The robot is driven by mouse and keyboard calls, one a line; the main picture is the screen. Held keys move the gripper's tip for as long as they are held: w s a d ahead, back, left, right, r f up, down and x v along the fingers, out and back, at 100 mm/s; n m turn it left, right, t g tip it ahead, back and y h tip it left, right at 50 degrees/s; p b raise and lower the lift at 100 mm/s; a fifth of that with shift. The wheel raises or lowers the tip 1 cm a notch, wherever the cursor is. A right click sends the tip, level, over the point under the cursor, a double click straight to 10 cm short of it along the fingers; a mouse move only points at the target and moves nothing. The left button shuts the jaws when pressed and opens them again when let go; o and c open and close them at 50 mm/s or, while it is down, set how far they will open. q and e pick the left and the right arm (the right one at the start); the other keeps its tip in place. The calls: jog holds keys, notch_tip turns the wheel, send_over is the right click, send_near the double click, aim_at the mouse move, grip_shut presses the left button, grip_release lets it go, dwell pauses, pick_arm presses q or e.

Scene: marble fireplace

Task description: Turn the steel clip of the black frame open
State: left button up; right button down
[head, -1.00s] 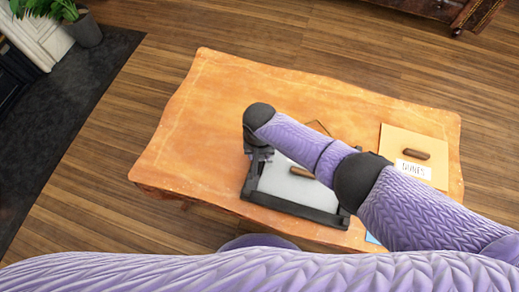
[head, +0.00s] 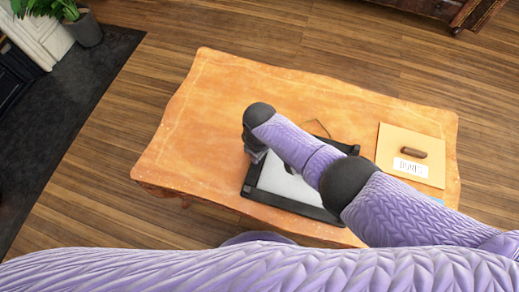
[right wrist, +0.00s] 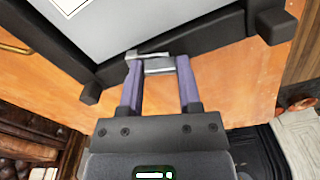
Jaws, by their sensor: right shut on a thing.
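The black frame (head: 289,208) lies with its pale grey back (head: 285,183) facing up on the front part of the wooden table. My right arm crosses over it and hides much of it. The steel clip (right wrist: 150,56) is at the frame's edge in the right wrist view. My right gripper (right wrist: 159,67) is shut on the clip, with its two purple fingers on either side of it. In the head view this gripper is mostly hidden under my wrist. My left gripper is not in view.
A tan board (head: 391,146) with a brown handle (head: 413,152) and a white label (head: 411,168) lies at the table's right. The left part of the wooden table (head: 205,120) is clear. A potted plant (head: 87,30) stands on the floor at the upper left.

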jog(key=n, duration=0.3)
jog(key=shift+n, duration=0.3)
dwell(0.3)
jog(key=shift+c, duration=1.7)
grip_release()
jog(key=shift+o, duration=0.3)
